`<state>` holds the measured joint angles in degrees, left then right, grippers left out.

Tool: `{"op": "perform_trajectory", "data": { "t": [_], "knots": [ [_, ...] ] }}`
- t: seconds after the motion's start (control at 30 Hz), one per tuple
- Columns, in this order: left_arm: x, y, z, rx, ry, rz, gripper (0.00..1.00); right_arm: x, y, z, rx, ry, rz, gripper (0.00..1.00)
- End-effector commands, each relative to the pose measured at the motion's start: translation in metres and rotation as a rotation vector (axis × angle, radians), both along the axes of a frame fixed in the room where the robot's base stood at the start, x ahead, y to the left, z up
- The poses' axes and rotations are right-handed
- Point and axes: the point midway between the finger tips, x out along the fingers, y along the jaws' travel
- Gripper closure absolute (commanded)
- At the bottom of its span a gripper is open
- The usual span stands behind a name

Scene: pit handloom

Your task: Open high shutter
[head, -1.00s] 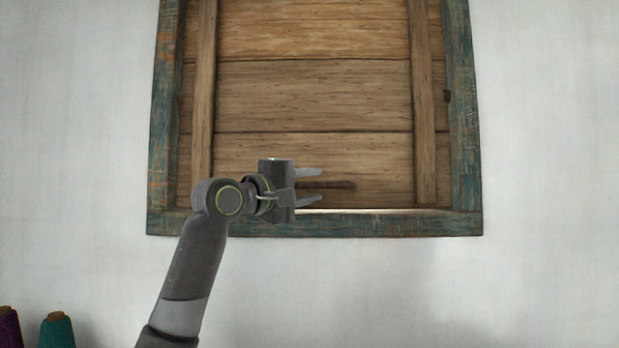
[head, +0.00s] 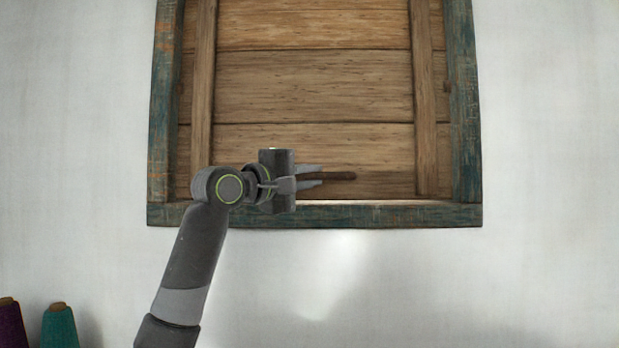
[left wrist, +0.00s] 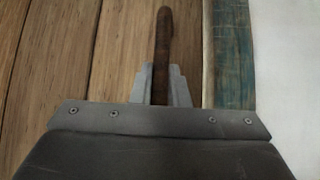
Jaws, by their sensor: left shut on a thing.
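The wooden plank shutter (head: 315,85) fills a worn blue-green frame (head: 464,130) high on the white wall. A thin dark handle (head: 338,176) runs sideways near the shutter's lower edge. My left gripper (head: 312,176) comes in from the left, its two fingers shut on the handle. In the left wrist view the brown handle (left wrist: 163,45) stands between the two fingers (left wrist: 161,85), its far end sticking out past them. A bright strip shows along the shutter's bottom edge, above the sill (head: 390,215). My right gripper is not in view.
A purple yarn cone (head: 11,325) and a teal yarn cone (head: 59,328) stand at the lower left, away from the frame. The white wall (head: 540,170) right of the frame and below it is bare.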

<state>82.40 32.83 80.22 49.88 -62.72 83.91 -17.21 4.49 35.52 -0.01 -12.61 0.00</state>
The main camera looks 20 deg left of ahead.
Motion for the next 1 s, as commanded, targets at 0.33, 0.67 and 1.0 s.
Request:
{"op": "perform_trajectory", "data": {
  "t": [0.33, 0.67, 1.0],
  "knots": [
    [-0.035, -0.011, 0.017, -0.048, 0.172, -0.002, 1.00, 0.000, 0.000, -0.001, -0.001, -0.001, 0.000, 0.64],
    [-0.082, -0.024, 0.054, -0.061, 0.212, -0.003, 1.00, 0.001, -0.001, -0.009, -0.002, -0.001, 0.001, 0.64],
    [-0.109, -0.031, 0.096, -0.064, 0.211, -0.001, 1.00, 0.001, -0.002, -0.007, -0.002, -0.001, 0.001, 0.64]
  ]
}}
